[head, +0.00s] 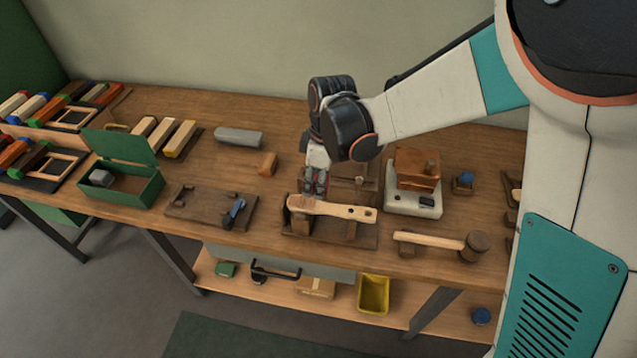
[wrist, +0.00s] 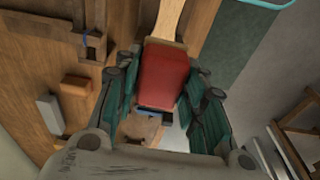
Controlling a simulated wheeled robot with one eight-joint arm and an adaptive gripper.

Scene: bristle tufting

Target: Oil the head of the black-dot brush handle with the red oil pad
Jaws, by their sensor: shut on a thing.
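My gripper (head: 315,185) points down over the left end of a pale wooden brush handle (head: 335,210), which rests on a dark wooden holder (head: 300,228). A small dark spot shows near the handle's right end. In the wrist view my gripper (wrist: 163,105) is shut on the red oil pad (wrist: 165,77), a red block between its green-grey fingers. The handle (wrist: 169,20) runs away from beyond the pad. The pad hides part of the handle, and I cannot tell whether they touch.
A green open box (head: 130,190) and a dark fixture with a blue part (head: 212,208) stand to the left. A mallet (head: 435,242) lies front right. A white device bearing a wooden block (head: 417,165) stands to the right. A small orange-brown block (head: 268,164) is behind left.

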